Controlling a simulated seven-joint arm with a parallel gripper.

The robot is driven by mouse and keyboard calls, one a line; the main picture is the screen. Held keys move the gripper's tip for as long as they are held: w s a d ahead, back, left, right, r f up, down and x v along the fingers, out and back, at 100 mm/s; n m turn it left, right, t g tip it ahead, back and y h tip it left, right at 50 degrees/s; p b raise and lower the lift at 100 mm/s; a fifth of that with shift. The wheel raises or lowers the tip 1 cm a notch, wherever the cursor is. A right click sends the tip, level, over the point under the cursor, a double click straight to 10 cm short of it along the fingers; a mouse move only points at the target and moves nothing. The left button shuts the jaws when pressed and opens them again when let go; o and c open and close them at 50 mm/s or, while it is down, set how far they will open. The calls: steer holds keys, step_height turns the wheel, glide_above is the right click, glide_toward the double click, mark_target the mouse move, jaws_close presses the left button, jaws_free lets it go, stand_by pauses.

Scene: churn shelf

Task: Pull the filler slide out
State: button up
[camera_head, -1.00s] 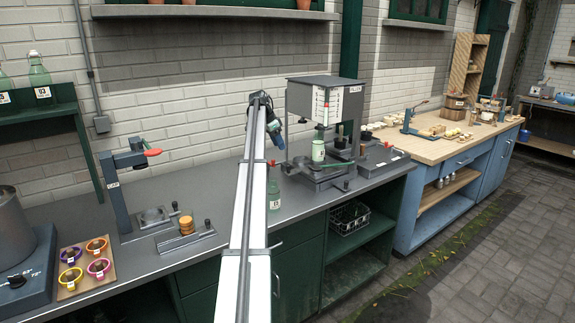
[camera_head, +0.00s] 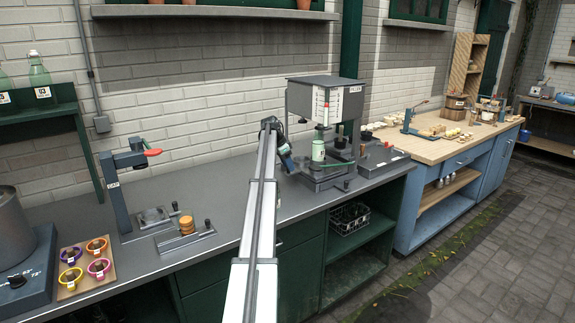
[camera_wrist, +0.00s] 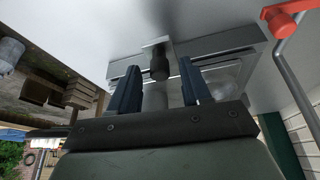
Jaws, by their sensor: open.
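The filler (camera_head: 325,102) is a grey box on a stand at the back of the counter. In the wrist view my gripper (camera_wrist: 158,66) is open, with two blue-grey fingers. A dark knob (camera_wrist: 159,68) on a metal bracket shows in the gap between the fingers; contact cannot be told. A grey plate assembly (camera_wrist: 225,72) lies beyond it.
A red-ended bent lever (camera_wrist: 287,12) is at the wrist view's upper right. A capper-like stand (camera_head: 118,190) and a small fixture with orange discs (camera_head: 186,225) are at left. A unit with black knobs (camera_head: 382,158) is right of the filler.

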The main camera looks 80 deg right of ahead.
jaws_close()
stand_by(0.4)
